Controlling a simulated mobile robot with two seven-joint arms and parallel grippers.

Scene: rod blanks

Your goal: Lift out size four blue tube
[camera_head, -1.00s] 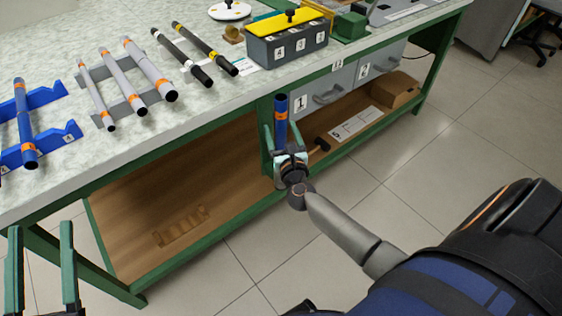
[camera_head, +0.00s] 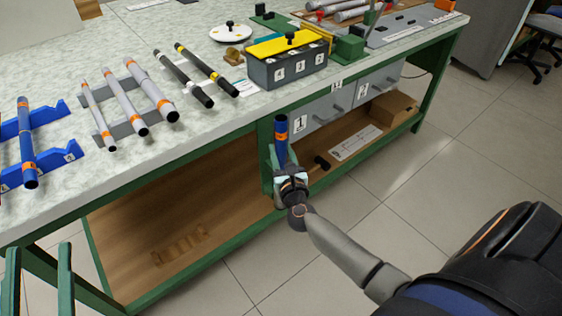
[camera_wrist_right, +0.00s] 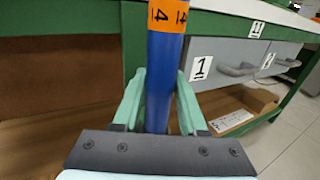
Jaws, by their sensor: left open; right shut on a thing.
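The blue tube (camera_head: 281,148) has an orange band and stands upright in my right gripper (camera_head: 287,168), in front of the workbench's edge. In the right wrist view the blue tube (camera_wrist_right: 163,80) shows a "4" on its orange band, and the green fingers of my right gripper (camera_wrist_right: 160,100) are shut on it from both sides. The tube is clear of the racks. My left gripper (camera_head: 38,280) is open and empty at the lower left, below the bench top. The blue rack (camera_head: 60,150) at the left of the bench holds another blue tube (camera_head: 26,145).
A grey rack (camera_head: 103,133) holds grey tubes. Black rods (camera_head: 184,78) lie right of it. A numbered box with a yellow lid (camera_head: 288,68) stands near the front edge. Drawers (camera_head: 318,113) and a wooden shelf (camera_head: 170,215) are below. The floor in front is clear.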

